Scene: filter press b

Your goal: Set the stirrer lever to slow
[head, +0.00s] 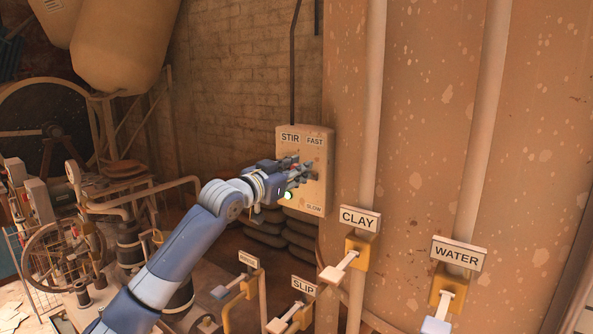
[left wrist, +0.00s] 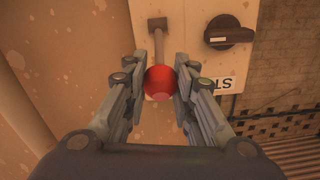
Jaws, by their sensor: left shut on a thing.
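The stir box (head: 318,194) is a pale panel on the wall in the head view, marked STIR and FAST at the top and SLOW at the bottom right. My left gripper (head: 304,170) is in front of it, below FAST and above SLOW, and hides most of the lever. In the left wrist view my left gripper (left wrist: 160,88) is shut on the red ball knob (left wrist: 160,82), one finger on each side. The grey lever shaft (left wrist: 158,42) runs from the knob to its mount on the panel. My right gripper is not in view.
A black rotary knob (left wrist: 228,33) sits beside the lever on the panel. Valve levers labelled CLAY (head: 360,219) and WATER (head: 458,253) stand to the right, with SLIP (head: 303,286) below. Pipes and machinery fill the left.

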